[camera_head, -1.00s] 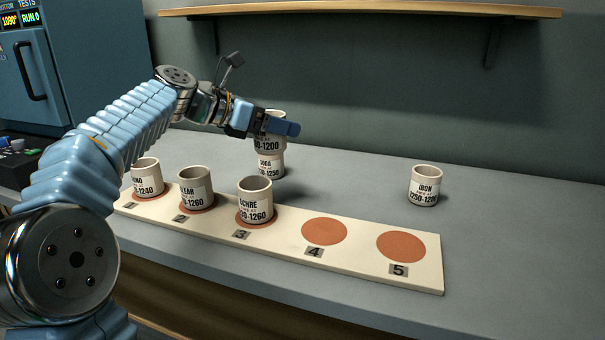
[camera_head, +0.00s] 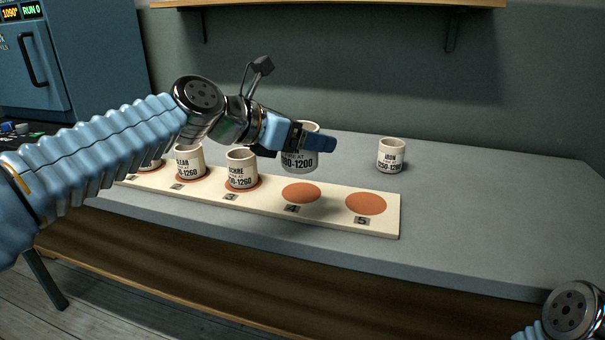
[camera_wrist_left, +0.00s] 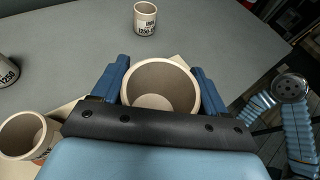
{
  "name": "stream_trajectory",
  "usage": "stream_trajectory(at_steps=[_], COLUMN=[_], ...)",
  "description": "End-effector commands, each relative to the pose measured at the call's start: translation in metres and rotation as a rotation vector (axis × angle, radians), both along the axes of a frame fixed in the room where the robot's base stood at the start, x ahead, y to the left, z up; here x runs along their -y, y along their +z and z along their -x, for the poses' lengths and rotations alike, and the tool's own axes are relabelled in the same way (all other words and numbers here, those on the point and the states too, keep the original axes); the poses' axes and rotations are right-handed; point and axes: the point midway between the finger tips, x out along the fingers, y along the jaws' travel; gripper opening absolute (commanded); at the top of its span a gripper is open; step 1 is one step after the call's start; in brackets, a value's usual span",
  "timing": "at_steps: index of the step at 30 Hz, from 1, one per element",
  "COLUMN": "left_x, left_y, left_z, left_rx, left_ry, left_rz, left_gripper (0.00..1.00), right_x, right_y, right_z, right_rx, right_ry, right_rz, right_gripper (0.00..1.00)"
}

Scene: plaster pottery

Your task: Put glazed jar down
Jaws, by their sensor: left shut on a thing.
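My left gripper (camera_head: 316,141) is shut on a cream jar (camera_head: 298,161) whose partly hidden label ends in 1200. It holds the jar upright above the board, and in the head view the jar appears just behind bare disc 4 (camera_head: 301,193). In the left wrist view, the two blue fingers (camera_wrist_left: 161,72) grip either side of the jar, whose open rim (camera_wrist_left: 160,64) faces the camera. The cream board (camera_head: 262,204) has numbered terracotta discs, and disc 5 (camera_head: 366,204) is also bare. My right gripper is out of view.
The ochre jar (camera_head: 241,171) stands on disc 3, left of the held jar, and the clear jar (camera_head: 189,164) on disc 2. The iron jar (camera_head: 391,156) stands on the grey table (camera_head: 500,200) behind the board. The table's right side is clear.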

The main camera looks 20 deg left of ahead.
Motion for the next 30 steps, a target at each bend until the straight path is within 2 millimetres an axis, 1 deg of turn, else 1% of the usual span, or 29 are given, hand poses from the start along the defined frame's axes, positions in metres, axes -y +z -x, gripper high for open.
stream_trajectory(at_steps=[1, 3, 6, 9, 14, 17, 18, 21, 23, 30], left_x=[-0.003, -0.007, -0.012, -0.014, -0.017, -0.018, -0.018, -0.018, -0.018, -0.018], left_y=[-0.009, -0.021, -0.042, -0.055, -0.065, -0.079, -0.087, -0.099, -0.102, -0.101], left_z=[-0.015, -0.033, -0.048, -0.059, -0.068, -0.076, -0.075, -0.075, -0.075, -0.074], left_rx=[-0.004, -0.004, -0.002, -0.001, 0.000, -0.001, -0.002, 0.000, 0.001, 0.002], left_ry=[0.002, 0.002, 0.003, 0.001, 0.001, 0.000, -0.001, 0.001, 0.001, 0.001], left_rz=[0.001, -0.001, 0.000, 0.000, 0.000, 0.000, 0.000, 0.000, 0.000, 0.000], left_gripper=[0.38, 0.38, 0.38, 0.38, 0.38, 0.38, 0.38, 0.38, 0.38, 0.38], right_x=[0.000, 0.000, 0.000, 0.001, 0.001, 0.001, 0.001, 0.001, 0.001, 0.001], right_y=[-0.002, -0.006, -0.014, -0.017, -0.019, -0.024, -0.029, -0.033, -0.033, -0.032], right_z=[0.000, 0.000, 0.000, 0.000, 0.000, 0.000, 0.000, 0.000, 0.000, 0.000], right_rx=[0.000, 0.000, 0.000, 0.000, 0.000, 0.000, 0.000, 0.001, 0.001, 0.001], right_ry=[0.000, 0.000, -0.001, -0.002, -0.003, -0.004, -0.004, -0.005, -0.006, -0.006], right_rz=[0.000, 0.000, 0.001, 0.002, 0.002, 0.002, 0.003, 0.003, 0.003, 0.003], right_gripper=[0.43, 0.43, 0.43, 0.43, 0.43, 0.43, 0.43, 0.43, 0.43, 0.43])
